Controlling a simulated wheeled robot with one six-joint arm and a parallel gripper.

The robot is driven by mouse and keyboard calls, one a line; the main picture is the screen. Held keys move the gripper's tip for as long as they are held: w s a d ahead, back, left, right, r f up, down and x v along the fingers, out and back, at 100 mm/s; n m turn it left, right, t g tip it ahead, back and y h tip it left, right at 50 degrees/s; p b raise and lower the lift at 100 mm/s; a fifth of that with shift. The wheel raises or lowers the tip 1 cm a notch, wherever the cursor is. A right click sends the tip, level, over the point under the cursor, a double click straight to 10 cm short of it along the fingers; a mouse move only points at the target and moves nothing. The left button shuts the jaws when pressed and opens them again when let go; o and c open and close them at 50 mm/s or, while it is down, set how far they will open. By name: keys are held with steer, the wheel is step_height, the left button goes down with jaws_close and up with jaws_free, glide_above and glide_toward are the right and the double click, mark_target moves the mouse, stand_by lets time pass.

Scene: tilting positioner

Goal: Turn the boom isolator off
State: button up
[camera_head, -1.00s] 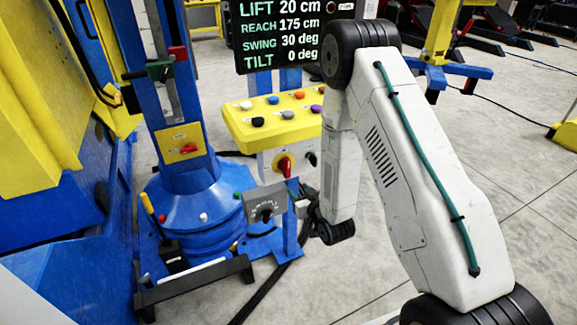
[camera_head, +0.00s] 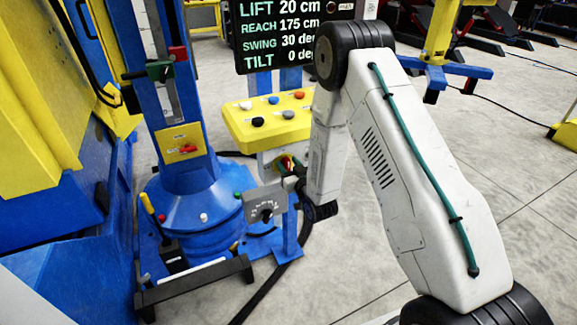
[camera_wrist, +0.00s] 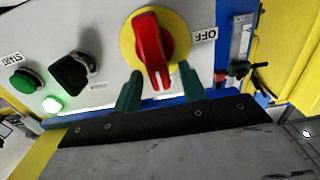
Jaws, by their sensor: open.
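A red rotary handle (camera_wrist: 152,50) on a yellow disc fills the top middle of the wrist view. Its grip stands nearly upright in the picture, and an OFF label (camera_wrist: 204,35) sits at the right. My gripper (camera_wrist: 160,72) is open, its two green fingers on either side of the handle's lower end, with no clear contact visible. Another red handle (camera_head: 186,149) is on a yellow plate on the blue column. No readable label names the boom isolator.
Beside the handle are a black selector (camera_wrist: 73,72), a green START button (camera_wrist: 25,81) and a lit green lamp (camera_wrist: 52,104). The blue column (camera_head: 185,110) is left; open floor lies right.

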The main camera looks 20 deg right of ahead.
jaws_close()
steer(key=n, duration=0.2)
steer(key=a+n, duration=0.1)
steer(key=n, duration=0.1)
steer(key=shift+s+f+n, duration=0.1)
steer(key=shift+f+n, duration=0.05)
steer(key=shift+n, duration=0.15)
steer(key=shift+s+a+f+n, duration=0.1)
steer(key=shift+a+f+n, duration=0.25)
steer(key=shift+n, duration=1.85)
steer(key=shift+w+a+f+n, duration=0.15)
steer(key=shift+f+n, duration=0.3)
steer(key=shift+n, duration=1.75)
steer(key=shift+s+a+f+n, duration=0.15)
steer(key=shift+a+f+n, duration=0.2)
steer(key=shift+n, duration=1.85)
